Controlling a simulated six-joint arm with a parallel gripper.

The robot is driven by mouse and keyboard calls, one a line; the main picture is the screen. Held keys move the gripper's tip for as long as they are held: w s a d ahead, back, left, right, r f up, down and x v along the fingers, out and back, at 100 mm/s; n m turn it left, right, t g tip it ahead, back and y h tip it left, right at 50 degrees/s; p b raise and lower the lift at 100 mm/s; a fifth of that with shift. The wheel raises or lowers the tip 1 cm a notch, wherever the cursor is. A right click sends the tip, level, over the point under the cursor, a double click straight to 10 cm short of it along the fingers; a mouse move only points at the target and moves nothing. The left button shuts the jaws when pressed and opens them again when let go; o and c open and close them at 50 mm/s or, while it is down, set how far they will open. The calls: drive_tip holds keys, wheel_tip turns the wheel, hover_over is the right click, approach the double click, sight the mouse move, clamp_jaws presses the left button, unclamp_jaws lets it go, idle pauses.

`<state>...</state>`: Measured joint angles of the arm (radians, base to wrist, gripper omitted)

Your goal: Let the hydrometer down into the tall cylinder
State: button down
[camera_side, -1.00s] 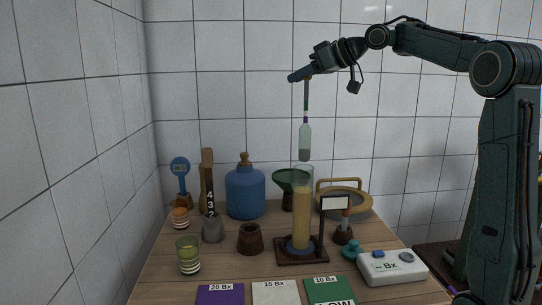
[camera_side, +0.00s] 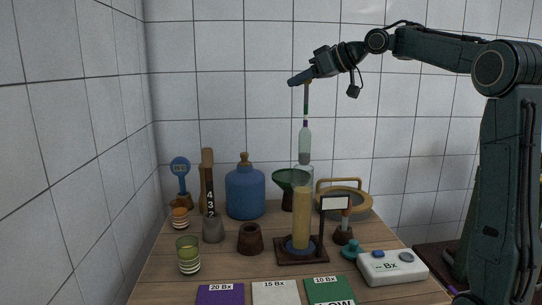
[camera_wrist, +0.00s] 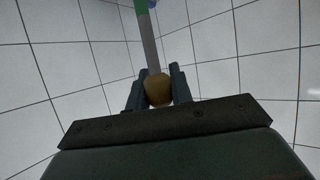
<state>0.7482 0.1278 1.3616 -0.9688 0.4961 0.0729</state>
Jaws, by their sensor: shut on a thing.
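My gripper (camera_side: 300,80) is shut on the top of the hydrometer (camera_side: 304,142), which hangs upright below it. The hydrometer has a thin stem with green and purple bands and a pale bulb with a grey lower end. The tall cylinder (camera_side: 303,215) is clear glass with amber liquid, standing on a dark wooden base. The bulb's lower end is at about the level of the cylinder's rim and lines up with it in the side view; depth is hard to tell. In the wrist view, both fingers (camera_wrist: 159,82) close around a tan knob (camera_wrist: 158,91) on the stem.
A green funnel (camera_side: 291,181) and blue demijohn (camera_side: 245,192) stand behind the cylinder. A small white sign (camera_side: 336,203) stands close at its right. A brown pot (camera_side: 251,238) is at left, a Bx meter (camera_side: 392,266) at right, and labelled cards (camera_side: 276,292) in front.

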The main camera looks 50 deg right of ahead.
sight(300, 149)
drive_tip(key=shift+f, duration=9.25)
drive_tip(key=c, duration=1.2)
unclamp_jaws()
drive_tip(key=shift+o, duration=0.2)
drive_tip(key=shift+s, duration=0.1)
drive_tip(key=v, duration=1.3)
drive_tip(key=shift+s, duration=0.25)
drive_tip(key=shift+r, duration=0.1)
